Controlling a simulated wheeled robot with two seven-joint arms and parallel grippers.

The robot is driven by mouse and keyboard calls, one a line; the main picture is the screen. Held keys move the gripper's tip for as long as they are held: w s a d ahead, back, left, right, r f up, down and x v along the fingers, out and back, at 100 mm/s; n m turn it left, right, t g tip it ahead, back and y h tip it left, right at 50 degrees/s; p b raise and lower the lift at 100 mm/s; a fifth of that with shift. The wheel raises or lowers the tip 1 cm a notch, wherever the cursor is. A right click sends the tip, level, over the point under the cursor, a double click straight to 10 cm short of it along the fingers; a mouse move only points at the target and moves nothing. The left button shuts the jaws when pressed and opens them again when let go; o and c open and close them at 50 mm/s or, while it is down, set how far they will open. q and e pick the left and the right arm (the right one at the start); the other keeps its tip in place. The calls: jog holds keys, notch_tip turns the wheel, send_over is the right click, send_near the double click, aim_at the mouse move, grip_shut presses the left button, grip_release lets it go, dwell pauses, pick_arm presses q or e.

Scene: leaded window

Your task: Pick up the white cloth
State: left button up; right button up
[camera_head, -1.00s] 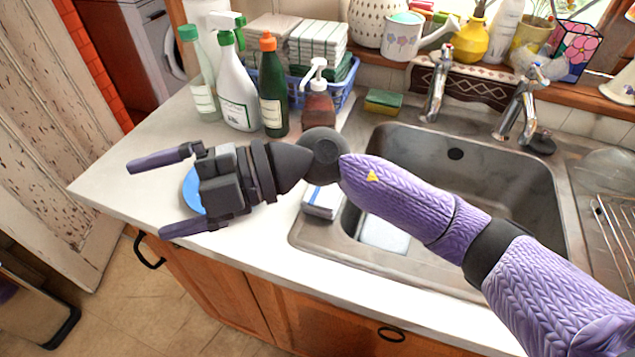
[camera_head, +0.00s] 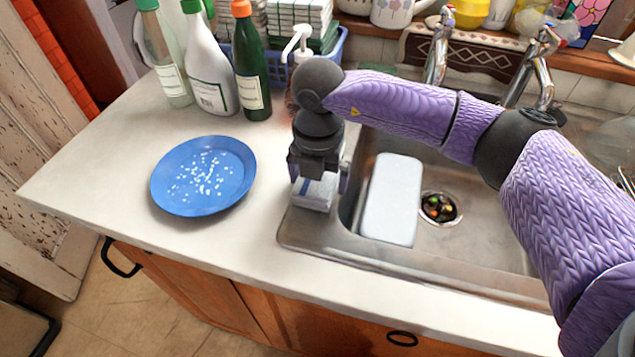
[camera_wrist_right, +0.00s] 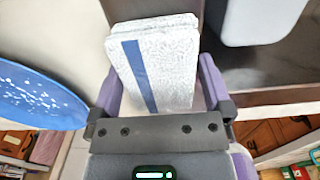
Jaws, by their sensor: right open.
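The white cloth (camera_head: 314,194) is folded into a thick stack with a blue stripe. It lies at the left rim of the sink, and its upper part is hidden by my gripper in the head view. My right gripper (camera_head: 318,178) points down over the cloth. In the right wrist view the cloth (camera_wrist_right: 160,50) shows between the two purple fingers of the open gripper (camera_wrist_right: 160,82), one finger on each side. I cannot tell whether the fingers touch it. My left gripper is not in view.
A blue plate (camera_head: 203,176) with white specks lies on the counter to the left. The sink (camera_head: 470,245) holds a pale block-like tub (camera_head: 392,198) and has scraps in its drain (camera_head: 440,208). Bottles (camera_head: 252,75) and a soap dispenser (camera_head: 298,70) stand behind. The front counter is clear.

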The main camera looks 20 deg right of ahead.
jog(key=shift+r, duration=0.1)
jog(key=shift+c, duration=0.4)
jog(key=c, duration=0.7)
jog(key=shift+c, duration=0.6)
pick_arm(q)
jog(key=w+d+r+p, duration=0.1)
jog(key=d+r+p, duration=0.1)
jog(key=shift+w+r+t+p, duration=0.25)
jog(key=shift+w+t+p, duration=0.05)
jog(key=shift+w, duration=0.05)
pick_arm(e)
notch_tip(320, 180, up, 10)
jog(key=shift+r, duration=0.1)
